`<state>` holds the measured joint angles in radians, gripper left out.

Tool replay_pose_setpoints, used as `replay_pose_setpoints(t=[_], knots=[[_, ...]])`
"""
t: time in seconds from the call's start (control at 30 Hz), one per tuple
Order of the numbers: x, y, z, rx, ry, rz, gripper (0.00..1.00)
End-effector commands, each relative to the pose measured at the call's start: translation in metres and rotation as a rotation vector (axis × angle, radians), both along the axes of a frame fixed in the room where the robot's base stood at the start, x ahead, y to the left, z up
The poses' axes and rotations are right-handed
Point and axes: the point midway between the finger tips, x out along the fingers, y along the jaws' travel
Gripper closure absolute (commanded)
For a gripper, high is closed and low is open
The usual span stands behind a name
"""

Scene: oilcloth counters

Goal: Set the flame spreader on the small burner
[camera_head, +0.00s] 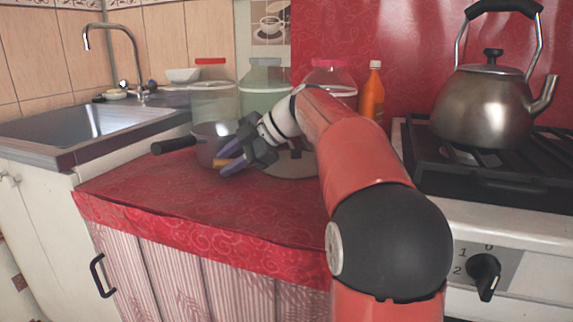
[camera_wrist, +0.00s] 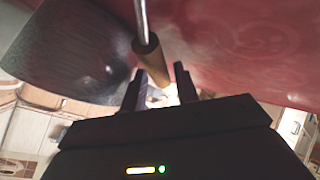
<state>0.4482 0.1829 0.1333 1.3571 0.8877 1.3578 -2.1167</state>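The flame spreader's grey round plate (camera_head: 290,165) lies on the red oilcloth counter, partly hidden behind my arm. Its wooden handle (camera_head: 221,162) points left, beside the saucepan. In the wrist view the metal rod (camera_wrist: 141,18) ends in the wooden handle (camera_wrist: 151,62), whose end reaches between my fingertips. My gripper (camera_head: 229,161) is low over the counter; in the wrist view the gripper (camera_wrist: 160,82) has its fingers apart, with gaps around the handle. The black stove grate (camera_head: 435,172) is at the right; I cannot make out the small burner.
A saucepan (camera_head: 205,146) with a black handle stands close to my gripper. Jars (camera_head: 213,103) and an orange bottle (camera_head: 372,98) stand behind. A steel kettle (camera_head: 484,108) sits on the stove. A sink (camera_head: 75,128) is at the left. The counter's front left (camera_head: 150,195) is clear.

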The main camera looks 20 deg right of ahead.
Motion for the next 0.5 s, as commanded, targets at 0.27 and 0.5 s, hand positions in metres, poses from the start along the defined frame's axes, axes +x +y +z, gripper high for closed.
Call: replay_pose_setpoints(t=[0.27, 0.5], knots=[[0.0011, 0.0015, -0.0015, -0.001, -0.001, -0.001, 0.72], [0.0010, 0.0015, -0.0013, -0.001, 0.000, -0.001, 1.00]])
